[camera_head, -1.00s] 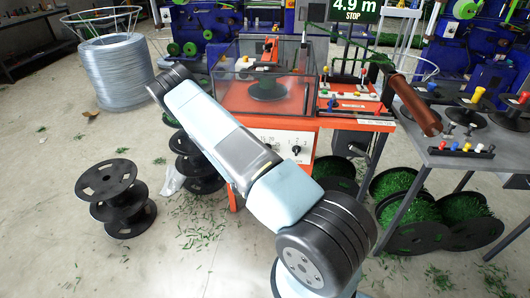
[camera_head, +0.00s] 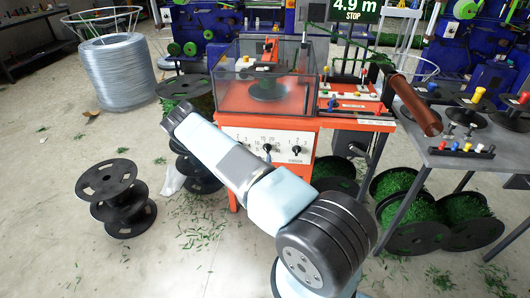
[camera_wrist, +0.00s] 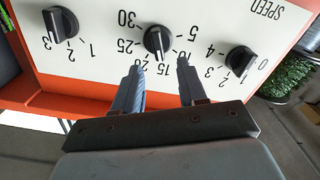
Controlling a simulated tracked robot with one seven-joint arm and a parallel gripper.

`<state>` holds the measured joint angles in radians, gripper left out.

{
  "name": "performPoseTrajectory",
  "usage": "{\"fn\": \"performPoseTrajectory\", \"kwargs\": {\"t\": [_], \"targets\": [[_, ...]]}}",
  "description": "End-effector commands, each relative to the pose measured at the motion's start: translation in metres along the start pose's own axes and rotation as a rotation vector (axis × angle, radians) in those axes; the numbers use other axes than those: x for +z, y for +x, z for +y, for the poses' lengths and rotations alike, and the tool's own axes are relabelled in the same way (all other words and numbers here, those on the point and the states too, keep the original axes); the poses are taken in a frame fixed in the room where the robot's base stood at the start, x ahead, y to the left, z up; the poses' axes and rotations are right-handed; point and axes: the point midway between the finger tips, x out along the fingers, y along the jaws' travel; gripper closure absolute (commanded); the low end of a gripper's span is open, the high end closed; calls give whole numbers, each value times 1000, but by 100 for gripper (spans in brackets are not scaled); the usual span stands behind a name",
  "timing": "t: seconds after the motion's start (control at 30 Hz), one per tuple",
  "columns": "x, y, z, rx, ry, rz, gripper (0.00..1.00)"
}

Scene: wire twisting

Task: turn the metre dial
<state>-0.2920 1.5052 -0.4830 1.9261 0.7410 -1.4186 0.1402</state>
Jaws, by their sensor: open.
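The middle dial (camera_wrist: 158,40), a black knob ringed by numbers from 5 to 30, sits on the white control panel (camera_head: 240,134). The same dial (camera_head: 268,148) shows in the head view, just past my arm. In the wrist view the panel appears upside down. My gripper (camera_wrist: 160,66) is open, with its two fingers apart and pointing at the middle dial. The fingertips lie just short of the knob in the picture, one toward each side; I see no contact.
Two more black knobs flank it: one numbered 1 to 3 (camera_wrist: 60,24) and the speed knob (camera_wrist: 241,62). A display (camera_head: 354,10) reads 4.9 m STOP. A clear box (camera_head: 232,92) stands above the panel. A grey table (camera_head: 440,160) and green-filled spools (camera_head: 415,232) are at the right.

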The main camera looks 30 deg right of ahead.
Motion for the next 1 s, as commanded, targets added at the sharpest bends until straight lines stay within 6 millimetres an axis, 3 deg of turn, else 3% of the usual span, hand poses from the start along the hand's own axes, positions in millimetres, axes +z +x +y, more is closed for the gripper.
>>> {"fn": "performPoseTrajectory", "kwargs": {"t": [0.2, 0.4, 0.87, 1.0], "targets": [[0, 38, 0, 1, 1, 1, 58], [0, 63, 1, 1, 1, 1, 58], [0, 73, 0, 0, 0, -1, 58], [0, 73, 0, 0, 0, -1, 71]]}}
